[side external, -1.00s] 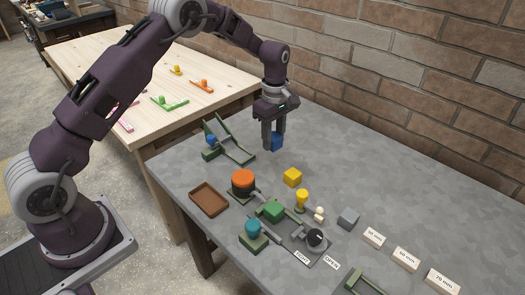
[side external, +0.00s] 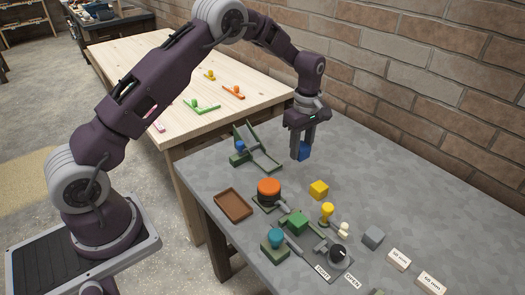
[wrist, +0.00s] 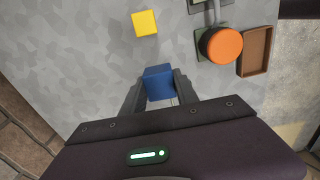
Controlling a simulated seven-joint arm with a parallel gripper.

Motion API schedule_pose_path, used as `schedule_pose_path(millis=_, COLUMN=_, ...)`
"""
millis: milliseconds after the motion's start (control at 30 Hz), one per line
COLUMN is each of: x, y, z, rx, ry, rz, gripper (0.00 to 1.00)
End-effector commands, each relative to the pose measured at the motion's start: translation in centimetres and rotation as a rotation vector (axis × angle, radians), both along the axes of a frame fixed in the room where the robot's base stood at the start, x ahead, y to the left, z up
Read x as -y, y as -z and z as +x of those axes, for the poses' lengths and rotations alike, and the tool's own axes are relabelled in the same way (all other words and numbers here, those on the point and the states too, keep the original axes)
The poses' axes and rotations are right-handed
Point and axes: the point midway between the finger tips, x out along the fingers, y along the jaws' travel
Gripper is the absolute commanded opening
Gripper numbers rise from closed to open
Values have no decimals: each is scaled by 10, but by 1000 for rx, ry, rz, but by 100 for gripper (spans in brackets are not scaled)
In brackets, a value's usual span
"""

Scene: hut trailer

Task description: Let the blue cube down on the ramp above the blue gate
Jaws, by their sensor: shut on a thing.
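The blue cube (side external: 304,151) is held between the fingertips of my gripper (side external: 303,146). In the wrist view the cube (wrist: 158,83) sits between the two dark fingers (wrist: 159,93). My gripper points down over the grey table, to the right of the green ramp (side external: 263,158). A small blue part (side external: 240,146) shows at the ramp's left side; I cannot tell for certain that it is the blue gate. The cube is apart from the ramp. Its height over the table is hard to tell. The ramp is not visible in the wrist view.
A yellow cube (side external: 319,190), an orange round button (side external: 268,188) and a brown tray (side external: 233,205) stand nearer the front. A brick wall (side external: 430,100) borders the table.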

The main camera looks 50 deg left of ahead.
Motion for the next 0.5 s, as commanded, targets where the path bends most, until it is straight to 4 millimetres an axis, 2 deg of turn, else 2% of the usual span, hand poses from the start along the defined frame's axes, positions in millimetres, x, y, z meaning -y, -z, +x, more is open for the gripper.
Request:
schedule_pose_path(millis=133, x=-38, y=6, z=-5, rx=1, ry=-16, rz=111, gripper=0)
schedule_pose_path(millis=267, x=-95, y=7, z=-12, rx=4, ry=-32, rz=272, gripper=0)
schedule_pose_path(millis=400, x=-153, y=0, z=-23, rx=8, ry=-41, rz=440, gripper=0)
schedule_pose_path(millis=500, x=-181, y=-6, z=-28, rx=10, ry=-40, rz=520, gripper=0)
